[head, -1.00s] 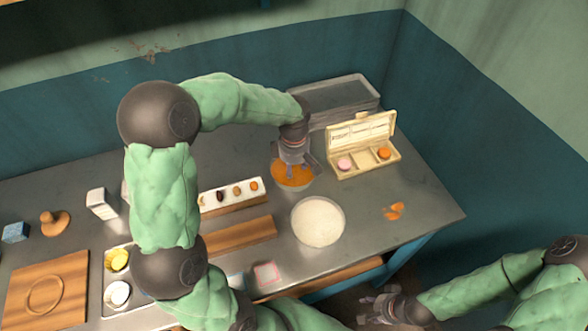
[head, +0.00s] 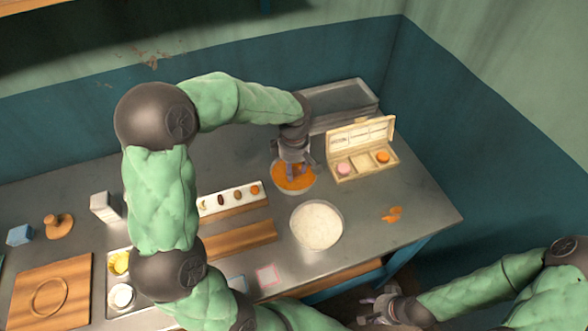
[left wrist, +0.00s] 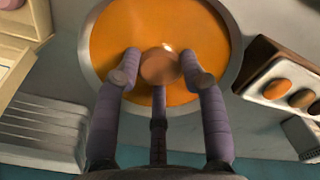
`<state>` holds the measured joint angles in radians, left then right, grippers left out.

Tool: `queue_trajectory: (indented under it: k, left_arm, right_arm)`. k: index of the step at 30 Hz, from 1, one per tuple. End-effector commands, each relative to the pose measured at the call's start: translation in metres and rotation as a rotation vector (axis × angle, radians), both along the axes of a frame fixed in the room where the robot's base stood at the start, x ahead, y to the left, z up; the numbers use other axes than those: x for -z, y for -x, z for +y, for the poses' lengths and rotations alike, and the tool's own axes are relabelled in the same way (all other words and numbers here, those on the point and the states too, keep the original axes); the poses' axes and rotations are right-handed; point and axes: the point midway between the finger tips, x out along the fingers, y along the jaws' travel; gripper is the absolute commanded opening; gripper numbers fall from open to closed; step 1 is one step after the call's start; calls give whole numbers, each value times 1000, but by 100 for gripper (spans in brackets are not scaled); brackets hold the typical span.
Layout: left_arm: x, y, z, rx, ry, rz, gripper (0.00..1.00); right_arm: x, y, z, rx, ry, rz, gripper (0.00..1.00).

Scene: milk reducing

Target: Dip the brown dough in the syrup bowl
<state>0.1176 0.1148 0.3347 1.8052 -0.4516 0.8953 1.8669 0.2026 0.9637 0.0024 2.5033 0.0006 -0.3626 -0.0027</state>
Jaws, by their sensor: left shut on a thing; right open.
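The syrup bowl (head: 279,189) holds orange syrup and stands on the table toward the back right; it also shows in the left wrist view (left wrist: 237,60). My left gripper (head: 294,168) is over the bowl, pointing down. In the left wrist view its fingers are shut on the round brown dough (left wrist: 160,67), which is at or just above the syrup; I cannot tell whether it touches. My right gripper (head: 380,308) is open and empty, low at the front right, off the table edge.
A bowl of white powder (head: 317,225) stands in front of the syrup bowl. An open box (head: 372,166) with pink and orange sweets is to its right, a metal tray (head: 340,100) behind. A white rack (head: 220,203) with small pieces is left.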

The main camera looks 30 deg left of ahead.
Motion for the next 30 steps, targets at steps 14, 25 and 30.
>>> queue_trajectory:
  k: [14, 25, 30]
  left_arm:
    - [-26, 0, 0, 1, 0, -1, 19]
    - [-45, 0, 0, 1, 0, 0, 19]
    - [-51, 0, 0, 1, 0, 0, 19]
  right_arm:
    - [-19, 0, 0, 0, 0, 0, 47]
    - [-32, 0, 0, 0, 0, 0, 47]
    - [-36, 0, 0, 0, 0, 0, 47]
